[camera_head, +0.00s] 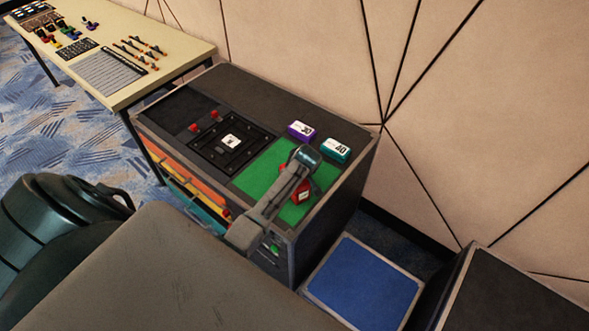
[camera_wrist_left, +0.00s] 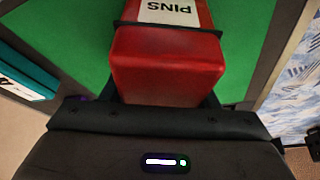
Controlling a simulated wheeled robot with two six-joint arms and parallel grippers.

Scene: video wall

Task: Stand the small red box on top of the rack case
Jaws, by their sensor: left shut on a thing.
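The small red box (camera_head: 303,192) has a white label, which reads "PINS" in the wrist view (camera_wrist_left: 168,65). It is over the green mat (camera_head: 258,178) on top of the dark rack case (camera_head: 318,121). My left gripper (camera_head: 300,180) is shut on the box, with dark fingers along its sides in the wrist view. My left arm partly hides the gripper and the box in the head view. I cannot tell whether the box touches the mat. My right gripper is not in view.
A purple box (camera_head: 301,130) and a teal box (camera_head: 336,149) stand behind the mat. A black panel (camera_head: 231,143) and small red items (camera_head: 214,114) lie to its left. A blue-topped surface (camera_head: 363,283) is at right. A cream table (camera_head: 160,79) is at back left.

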